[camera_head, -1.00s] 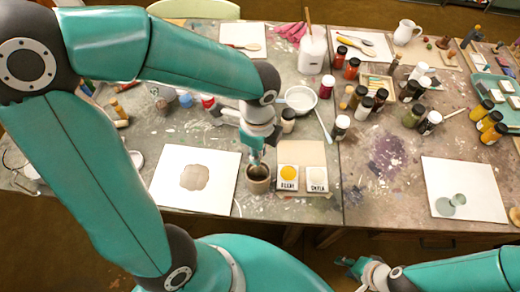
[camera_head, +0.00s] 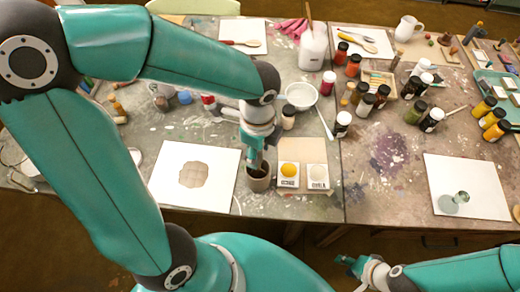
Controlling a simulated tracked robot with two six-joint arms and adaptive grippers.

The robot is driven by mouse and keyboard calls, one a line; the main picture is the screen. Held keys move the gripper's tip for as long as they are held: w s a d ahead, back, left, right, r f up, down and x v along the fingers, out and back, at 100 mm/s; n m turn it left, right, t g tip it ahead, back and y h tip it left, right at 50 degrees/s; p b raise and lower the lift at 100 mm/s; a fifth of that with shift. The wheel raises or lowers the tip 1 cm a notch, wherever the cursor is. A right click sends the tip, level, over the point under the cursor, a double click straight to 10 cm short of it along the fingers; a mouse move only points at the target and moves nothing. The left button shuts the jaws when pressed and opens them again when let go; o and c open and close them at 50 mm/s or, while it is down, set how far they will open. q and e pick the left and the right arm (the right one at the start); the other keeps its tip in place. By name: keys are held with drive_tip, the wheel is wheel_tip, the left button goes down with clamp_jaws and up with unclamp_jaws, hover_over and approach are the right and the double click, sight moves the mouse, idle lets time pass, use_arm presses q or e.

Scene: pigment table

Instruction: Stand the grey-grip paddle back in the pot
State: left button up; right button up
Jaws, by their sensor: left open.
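A small grey-brown pot (camera_head: 259,185) stands at the table's front edge, between a white sheet and two labelled pigment cards. My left gripper (camera_head: 256,163) points down right at the pot's mouth and is open. Its fingers cover part of the rim, and I cannot tell whether they touch it. I cannot make out the grey-grip paddle; anything standing in the pot under the fingers is hidden. My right gripper (camera_head: 350,266) is low in front of the table, away from the pot, too small to read its jaws.
The yellow (camera_head: 289,170) and pale (camera_head: 316,171) pigment cards sit close right of the pot. A white sheet (camera_head: 222,165) lies left. A white bowl (camera_head: 301,94) and several paint jars stand behind.

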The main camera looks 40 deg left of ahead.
use_arm(q)
wheel_tip(320, 180, up, 12)
idle(0.6)
idle(0.8)
